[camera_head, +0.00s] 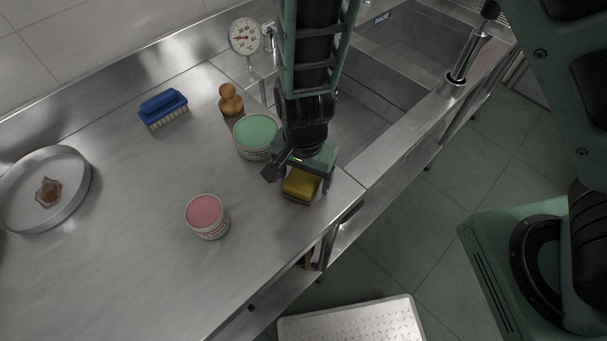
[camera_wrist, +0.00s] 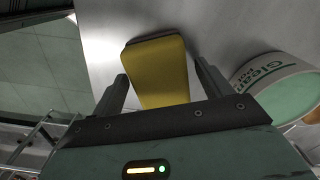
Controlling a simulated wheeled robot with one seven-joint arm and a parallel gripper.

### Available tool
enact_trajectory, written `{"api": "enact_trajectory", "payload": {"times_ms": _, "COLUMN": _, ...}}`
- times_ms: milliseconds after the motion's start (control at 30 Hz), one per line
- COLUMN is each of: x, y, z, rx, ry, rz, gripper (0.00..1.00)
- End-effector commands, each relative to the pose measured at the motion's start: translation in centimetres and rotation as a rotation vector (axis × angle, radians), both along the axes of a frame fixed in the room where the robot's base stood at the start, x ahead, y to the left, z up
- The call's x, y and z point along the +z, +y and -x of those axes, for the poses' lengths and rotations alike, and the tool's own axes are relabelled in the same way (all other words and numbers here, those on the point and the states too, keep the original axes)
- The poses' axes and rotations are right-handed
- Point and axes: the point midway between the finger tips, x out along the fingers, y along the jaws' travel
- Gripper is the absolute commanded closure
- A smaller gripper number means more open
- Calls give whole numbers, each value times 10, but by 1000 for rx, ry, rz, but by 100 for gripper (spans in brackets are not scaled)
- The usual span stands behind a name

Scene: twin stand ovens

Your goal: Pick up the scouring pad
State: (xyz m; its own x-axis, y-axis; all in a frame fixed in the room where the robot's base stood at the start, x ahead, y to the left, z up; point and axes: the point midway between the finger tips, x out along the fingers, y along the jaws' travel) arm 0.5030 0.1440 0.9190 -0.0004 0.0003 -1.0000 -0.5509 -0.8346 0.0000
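The scouring pad (camera_head: 298,187) is a yellow block on the steel counter near its front edge. In the wrist view the yellow pad (camera_wrist: 158,72) lies between my two fingers, with a dark layer along its far edge. My gripper (camera_head: 304,181) is over the pad, pointing down at it. In the wrist view my gripper (camera_wrist: 161,72) is open, its fingers on either side of the pad, with a visible gap at the right finger. Whether the left finger touches the pad I cannot tell.
A tub with green contents (camera_head: 257,135) stands close behind the gripper; it also shows in the wrist view (camera_wrist: 272,82). A pink tub (camera_head: 207,215), a blue brush (camera_head: 163,108), a wooden-looking object (camera_head: 231,100), a dial thermometer (camera_head: 244,37) and a round dish (camera_head: 75,200) share the counter. The sink (camera_head: 410,50) lies behind right.

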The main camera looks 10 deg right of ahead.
Motion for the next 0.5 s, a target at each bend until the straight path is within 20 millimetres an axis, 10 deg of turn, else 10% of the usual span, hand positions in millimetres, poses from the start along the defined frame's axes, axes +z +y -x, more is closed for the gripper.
{"api": "enact_trajectory", "payload": {"times_ms": 133, "x": 0, "y": 0, "z": 0, "rx": 0, "ry": 0, "rz": 0, "gripper": 65}}
{"api": "enact_trajectory", "payload": {"times_ms": 500, "x": 7, "y": 1, "z": 0, "rx": 0, "ry": -2, "rz": -2, "gripper": 69}}
